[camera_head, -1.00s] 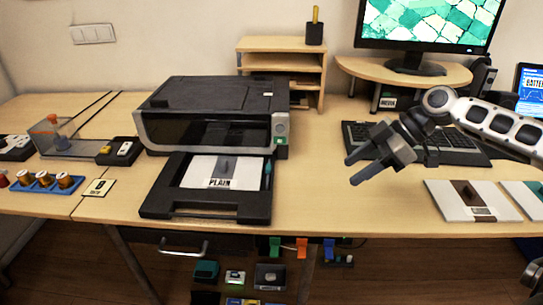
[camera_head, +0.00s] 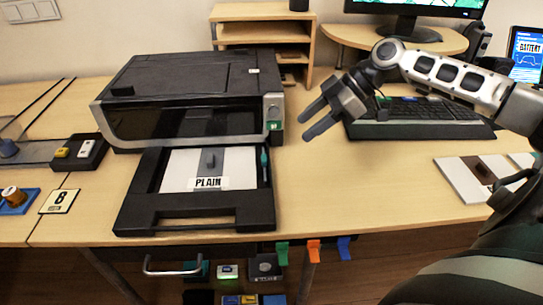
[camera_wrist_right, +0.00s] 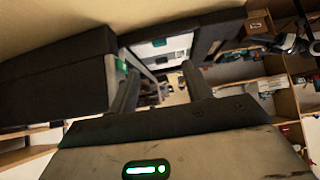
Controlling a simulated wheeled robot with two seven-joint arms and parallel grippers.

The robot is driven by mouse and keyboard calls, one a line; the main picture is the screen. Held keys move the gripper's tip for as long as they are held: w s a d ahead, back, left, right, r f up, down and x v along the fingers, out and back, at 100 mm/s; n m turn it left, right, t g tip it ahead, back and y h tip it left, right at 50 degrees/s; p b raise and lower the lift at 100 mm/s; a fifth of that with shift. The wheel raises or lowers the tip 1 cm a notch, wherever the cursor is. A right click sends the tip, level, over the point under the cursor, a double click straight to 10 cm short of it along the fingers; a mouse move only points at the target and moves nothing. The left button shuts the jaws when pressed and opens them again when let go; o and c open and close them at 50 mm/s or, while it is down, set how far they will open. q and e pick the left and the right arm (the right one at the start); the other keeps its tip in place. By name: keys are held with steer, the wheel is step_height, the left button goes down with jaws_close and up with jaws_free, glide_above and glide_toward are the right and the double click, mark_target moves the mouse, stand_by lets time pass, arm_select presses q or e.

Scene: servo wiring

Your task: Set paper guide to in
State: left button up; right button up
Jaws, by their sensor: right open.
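The black printer (camera_head: 190,98) stands on the desk with its paper tray (camera_head: 195,222) pulled out at the front. White paper labelled PLAIN (camera_head: 240,165) lies in the tray. A small teal paper guide (camera_head: 265,163) stands at the tray's right side. My right gripper (camera_head: 306,126) is open and empty, above the desk to the right of the printer's front corner. In the right wrist view its fingers (camera_wrist_right: 160,88) are apart, with the printer (camera_wrist_right: 60,75) at the left and the tray beyond. My left gripper is not in view.
A keyboard (camera_head: 420,122) lies behind and right of my right gripper. A wooden shelf (camera_head: 262,38) stands behind the printer. Paper packs (camera_head: 465,180) lie at the right. The desk between tray and packs is clear.

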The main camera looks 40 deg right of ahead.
mark_target(265, 158)
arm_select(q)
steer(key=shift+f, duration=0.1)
arm_select(e)
steer(key=x, duration=1.1)
steer(key=shift+w+a+f, duration=0.1)
steer(key=shift+w+a, duration=0.05)
steer(key=shift+a, duration=0.05)
jaws_close()
steer(key=shift+w+a+p, duration=0.3)
steer(key=shift+a, duration=0.25)
steer(key=shift+w+a+p, duration=0.3)
steer(key=shift+w+a, duration=0.05)
steer(key=shift+a, duration=0.2)
steer(key=shift+w+a, duration=0.1)
steer(key=shift+a, duration=0.05)
jaws_free()
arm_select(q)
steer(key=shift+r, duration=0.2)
